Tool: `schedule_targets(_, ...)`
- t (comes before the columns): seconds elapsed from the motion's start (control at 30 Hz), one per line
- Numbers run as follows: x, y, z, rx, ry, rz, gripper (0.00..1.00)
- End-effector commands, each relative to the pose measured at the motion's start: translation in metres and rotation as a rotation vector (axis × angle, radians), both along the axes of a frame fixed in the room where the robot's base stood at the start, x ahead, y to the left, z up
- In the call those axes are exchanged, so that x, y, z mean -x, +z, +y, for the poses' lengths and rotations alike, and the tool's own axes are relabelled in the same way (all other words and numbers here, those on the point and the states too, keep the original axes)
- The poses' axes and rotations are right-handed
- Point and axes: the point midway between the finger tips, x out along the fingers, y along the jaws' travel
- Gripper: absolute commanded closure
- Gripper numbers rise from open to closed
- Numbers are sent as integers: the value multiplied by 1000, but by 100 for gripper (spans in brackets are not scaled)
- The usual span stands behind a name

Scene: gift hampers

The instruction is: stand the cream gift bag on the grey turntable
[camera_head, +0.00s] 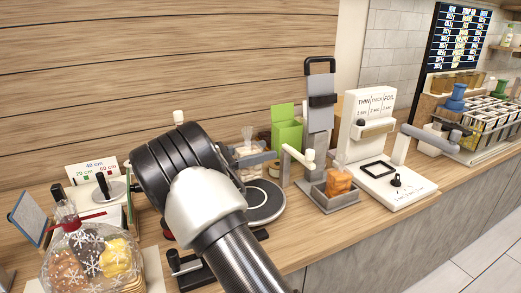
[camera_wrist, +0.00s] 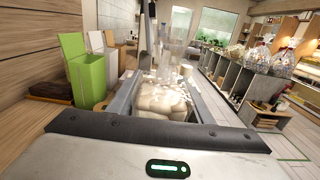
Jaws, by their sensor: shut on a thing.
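The cream gift bag, a clear bag with pale round contents, shows in the wrist view (camera_wrist: 165,101) between my fingers. In the head view the bag (camera_head: 246,174) is partly hidden behind my gripper and wrist. My gripper (camera_head: 256,157) is shut on the bag. The grey turntable (camera_head: 268,206), a round dark disc with a light ring, lies on the counter just below and beside the bag. My arm covers its left part. I cannot tell whether the bag's base touches the disc.
A green box (camera_head: 287,133) stands behind the turntable. To the right are an orange bag (camera_head: 338,182) in a grey tray and a white machine (camera_head: 385,185). A clear bag with snowflakes (camera_head: 92,258) stands at the front left. A black device (camera_head: 187,268) sits near the front edge.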

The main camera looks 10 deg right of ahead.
Motion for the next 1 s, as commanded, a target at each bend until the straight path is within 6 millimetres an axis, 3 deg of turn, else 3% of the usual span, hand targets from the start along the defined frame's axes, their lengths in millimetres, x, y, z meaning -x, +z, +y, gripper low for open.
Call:
schedule_targets(0.53,0,-54,0,1,0,0,81)
schedule_targets(1.0,0,-59,0,1,0,-1,81)
